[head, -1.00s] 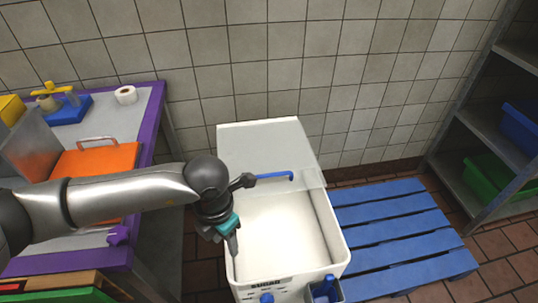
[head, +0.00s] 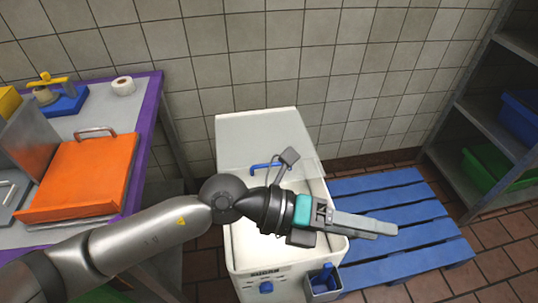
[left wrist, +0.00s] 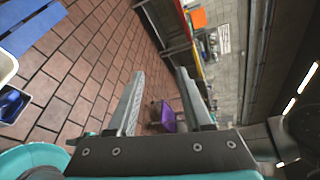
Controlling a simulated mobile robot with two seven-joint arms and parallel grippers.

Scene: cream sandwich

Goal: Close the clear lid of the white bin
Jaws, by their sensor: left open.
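The white bin (head: 238,250) stands below the wall, with "SUGAR" on its front. Its clear lid (head: 255,130) is at the back of the bin, with a blue handle (head: 265,167) along its near edge. The front part of the top is uncovered, showing a pale inside, partly hidden by my left arm. My left gripper (head: 387,231) is open and empty. It reaches across the bin's front, its fingers pointing right past the bin's right rim. In the left wrist view, the two fingers (left wrist: 160,73) are apart with nothing between them. My right gripper is not in view.
A blue slatted pallet (head: 400,220) lies right of the bin. A purple-edged table with an orange box (head: 85,175) stands left. Grey shelving (head: 470,125) with blue and green crates stands right.

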